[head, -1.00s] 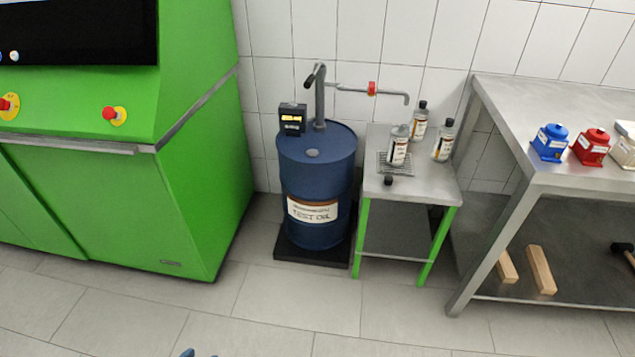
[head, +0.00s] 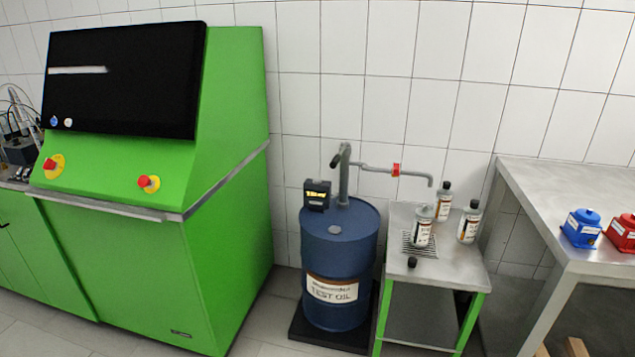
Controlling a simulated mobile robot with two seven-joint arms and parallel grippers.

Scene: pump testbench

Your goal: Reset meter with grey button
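The meter (head: 317,194) is a small dark box with a lit yellow display, standing at the back left of the top of a blue drum (head: 338,255) labelled TEST OIL. Its grey button is too small to make out. A grey hand pump (head: 345,175) rises from the drum beside the meter, and its spout with a red ring (head: 396,170) reaches right over a small table. Neither of my grippers is in view.
A green test bench (head: 150,270) with a dark screen (head: 125,80) stands left of the drum. Several bottles, one of them a bottle (head: 422,227) on a grate, stand on the small green-legged table (head: 460,262). A steel workbench (head: 540,205) holds blue (head: 581,228) and red (head: 622,232) boxes.

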